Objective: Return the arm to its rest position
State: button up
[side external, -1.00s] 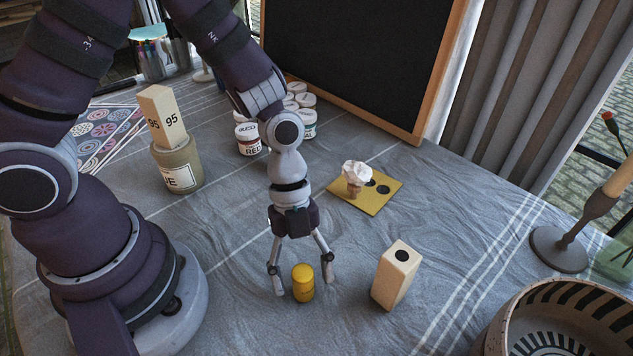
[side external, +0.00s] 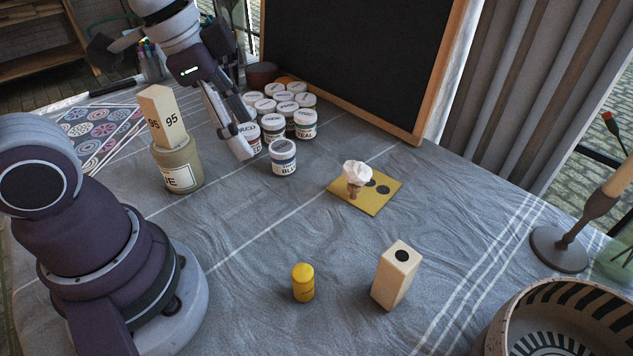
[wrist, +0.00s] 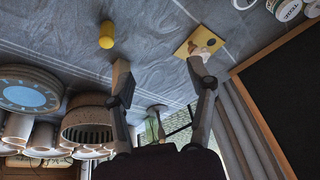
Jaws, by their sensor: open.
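My gripper (side external: 241,136) is at the upper left of the side view, raised and tilted, with its fingers apart and nothing between them. Its fingers partly cover a red-labelled paint jar, and I cannot tell the gap between them. In the wrist view my gripper (wrist: 158,70) shows both fingers spread wide and empty. A yellow cylinder (side external: 303,283) stands upright on the cloth, well clear of my gripper. A wooden block with a black dot (side external: 396,278) stands to its right.
Paint jars cluster behind my fingers, with a blue-labelled jar (side external: 282,160) in front. A large jar (side external: 177,168) holding a wooden block stands left of my gripper. A blackboard (side external: 355,55) rises behind. A bowl (side external: 560,320) and candle holder (side external: 560,248) are at right.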

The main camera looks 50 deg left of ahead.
jog(key=a+n, duration=0.1)
jog(key=n, duration=0.1)
jog(key=s+r+n+t, duration=0.1)
jog(key=n, duration=0.1)
jog(key=a+n+t+y, duration=0.1)
jog(key=n, duration=0.1)
jog(key=shift+s+a+r+n, duration=0.15)
jog(key=shift+s+a+n, duration=0.15)
jog(key=shift+n, duration=0.1)
jog(key=shift+w, duration=0.1)
dwell(0.5)
